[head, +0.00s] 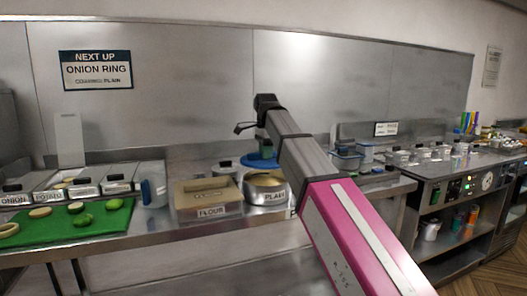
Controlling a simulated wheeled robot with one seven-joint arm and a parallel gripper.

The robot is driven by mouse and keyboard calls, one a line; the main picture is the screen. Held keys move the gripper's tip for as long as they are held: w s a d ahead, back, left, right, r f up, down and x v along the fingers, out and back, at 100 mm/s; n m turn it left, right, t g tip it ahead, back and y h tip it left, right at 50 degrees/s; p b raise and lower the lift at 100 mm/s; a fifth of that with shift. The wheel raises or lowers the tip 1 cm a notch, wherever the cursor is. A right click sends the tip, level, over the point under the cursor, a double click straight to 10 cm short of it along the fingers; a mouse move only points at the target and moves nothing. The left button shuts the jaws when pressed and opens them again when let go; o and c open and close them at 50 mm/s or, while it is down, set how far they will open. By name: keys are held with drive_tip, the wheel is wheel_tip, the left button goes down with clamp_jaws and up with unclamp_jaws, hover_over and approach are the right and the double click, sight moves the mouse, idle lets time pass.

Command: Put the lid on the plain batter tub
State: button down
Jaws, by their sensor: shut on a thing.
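The plain batter tub (266,196) is a round steel tub marked PLAIN on the counter, in the head view. Its top is open and pale batter shows inside. My gripper (244,127) is small and dark at the far end of my arm, above and behind the tub. It is shut, but its fingertips are largely hidden by my wrist and forearm. A blue round lid-like piece (256,161) shows below it, just behind the tub's rim and partly covered by my forearm. I cannot make out the contact between gripper and lid.
A green board (100,226) with sliced vegetables lies further left. A steel pot (224,169) stands behind. Blue-edged containers (346,160) stand right of my arm.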

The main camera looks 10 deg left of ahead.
drive_tip(key=shift+f, duration=2.7)
drive_tip(key=shift+f, duration=0.3)
drive_tip(key=c, duration=1)
unclamp_jaws()
drive_tip(key=shift+w, duration=0.1)
